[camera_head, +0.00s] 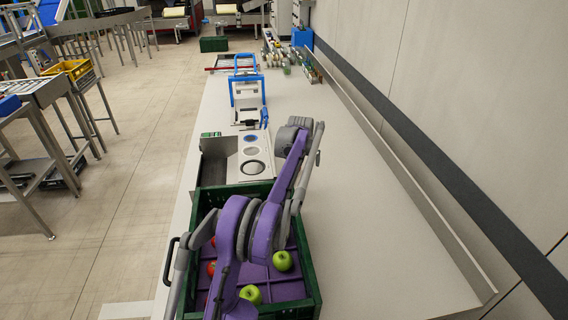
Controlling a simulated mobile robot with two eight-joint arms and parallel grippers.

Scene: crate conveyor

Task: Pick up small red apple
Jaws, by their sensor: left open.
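Red apples lie at the left side of the green crate (312,288), partly covered by my purple arm. One red apple (211,268) shows beside the arm, and another small patch of red shows just above it. I cannot tell which is the small one. My left gripper (287,239) is open, low over the right part of the crate and close above a green apple (282,261). It is to the right of the red apples, with my arm links between. Its fingertips are hard to make out. My right gripper cannot be made out.
A second green apple (250,294) lies nearer in the crate. Beyond the crate stand a metal unit with round openings (252,167) and a blue-and-white frame (247,93). A low metal rail (425,207) runs along the right. The white table (365,240) is clear right of the crate.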

